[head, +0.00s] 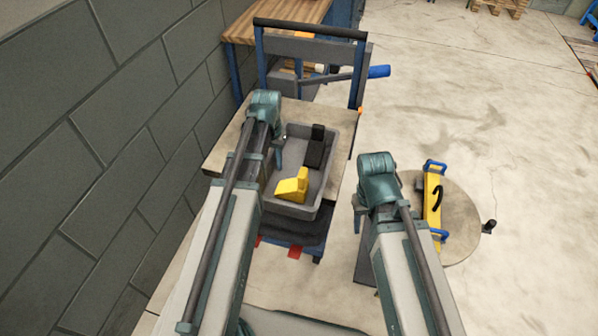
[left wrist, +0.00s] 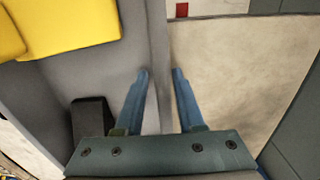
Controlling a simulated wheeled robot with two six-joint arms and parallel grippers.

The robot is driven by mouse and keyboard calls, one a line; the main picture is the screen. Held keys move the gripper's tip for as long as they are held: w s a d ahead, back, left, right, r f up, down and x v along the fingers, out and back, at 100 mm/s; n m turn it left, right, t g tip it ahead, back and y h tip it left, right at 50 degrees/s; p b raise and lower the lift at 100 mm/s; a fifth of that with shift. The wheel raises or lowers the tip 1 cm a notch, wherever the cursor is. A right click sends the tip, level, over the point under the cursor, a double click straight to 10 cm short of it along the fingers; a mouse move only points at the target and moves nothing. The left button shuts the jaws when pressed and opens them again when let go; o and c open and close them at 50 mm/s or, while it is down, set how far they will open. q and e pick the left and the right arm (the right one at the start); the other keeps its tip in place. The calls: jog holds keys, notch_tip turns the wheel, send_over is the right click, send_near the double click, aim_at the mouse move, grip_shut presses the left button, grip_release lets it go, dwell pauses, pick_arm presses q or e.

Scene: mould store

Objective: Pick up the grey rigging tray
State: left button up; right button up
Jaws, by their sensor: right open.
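The grey rigging tray (head: 331,165) sits on a low cart. It holds a yellow block-shaped piece (head: 293,187) and a black piece (head: 316,147). My left gripper (head: 279,157) is at the tray's left side. In the left wrist view my left gripper (left wrist: 160,76) has one finger on each side of the tray wall (left wrist: 158,40). The fingertips are close to the wall, but I cannot tell whether they press on it. The yellow piece (left wrist: 70,28) and black piece (left wrist: 92,117) also show there. My right gripper (head: 358,215) is open and empty, right of the tray and apart from it.
The cart (head: 232,150) has a raised handle frame (head: 310,28) at its far end. A round table (head: 462,215) at right carries a yellow piece with blue handles (head: 432,200). A block wall (head: 100,130) runs close along the left. The floor at far right is open.

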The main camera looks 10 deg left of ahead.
pick_arm(q)
grip_shut()
dwell(1.2)
